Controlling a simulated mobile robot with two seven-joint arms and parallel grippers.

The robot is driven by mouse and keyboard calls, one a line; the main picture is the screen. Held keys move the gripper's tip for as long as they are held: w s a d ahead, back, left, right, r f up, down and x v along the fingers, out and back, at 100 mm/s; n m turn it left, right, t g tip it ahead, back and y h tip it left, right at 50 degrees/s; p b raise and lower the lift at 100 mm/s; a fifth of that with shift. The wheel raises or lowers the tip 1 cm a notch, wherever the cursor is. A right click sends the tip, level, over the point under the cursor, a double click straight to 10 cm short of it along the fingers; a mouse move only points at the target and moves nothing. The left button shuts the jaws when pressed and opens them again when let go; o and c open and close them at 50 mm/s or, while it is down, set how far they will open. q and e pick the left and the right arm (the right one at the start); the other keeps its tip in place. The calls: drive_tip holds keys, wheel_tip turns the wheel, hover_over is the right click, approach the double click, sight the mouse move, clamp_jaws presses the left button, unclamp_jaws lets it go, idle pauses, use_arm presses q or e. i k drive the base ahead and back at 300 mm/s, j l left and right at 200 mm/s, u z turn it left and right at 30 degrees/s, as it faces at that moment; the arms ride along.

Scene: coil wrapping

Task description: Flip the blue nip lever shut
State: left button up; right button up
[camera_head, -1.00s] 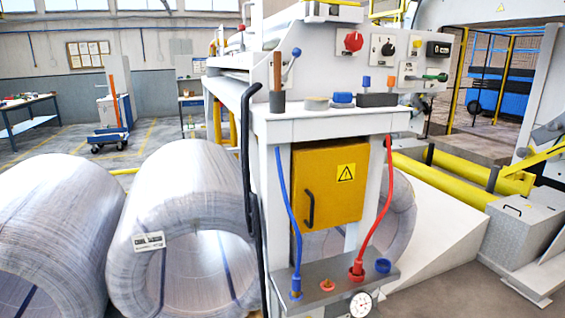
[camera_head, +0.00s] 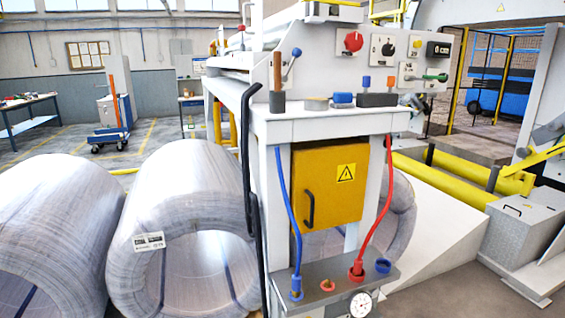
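A lever with a blue ball knob (camera_head: 296,52) stands up, tilted to the right, at the left end of the white machine's top panel. I take it for the blue nip lever. Its lower end meets the panel near a brown upright handle (camera_head: 277,72). I cannot tell from this view whether it stands open or shut. Neither of my grippers shows in the head view.
The white machine table (camera_head: 330,128) carries small blue and orange parts and a panel with a red knob (camera_head: 353,41) and a green-handled lever (camera_head: 428,77). A yellow cabinet (camera_head: 328,185) sits below. Large wrapped coils (camera_head: 185,200) stand at the left.

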sight(297, 52)
drive_tip(key=l+u, duration=0.2)
drive_tip(key=l, duration=0.45)
drive_tip(key=l+u, duration=0.25)
drive_tip(key=l, duration=0.35)
drive_tip(key=k+l+u, duration=0.2)
drive_tip(key=l, duration=0.45)
drive_tip(key=i+l, duration=0.15)
drive_tip(key=l, duration=0.2)
drive_tip(key=i+l, duration=0.15)
drive_tip(key=l, duration=0.2)
drive_tip(key=i+l+u, duration=0.1)
drive_tip(key=l, duration=0.2)
drive_tip(key=i+l, duration=0.2)
drive_tip(key=l, duration=0.15)
drive_tip(key=i+l, duration=0.15)
drive_tip(key=l, duration=0.2)
drive_tip(key=i+l+u, duration=0.1)
drive_tip(key=l, duration=0.25)
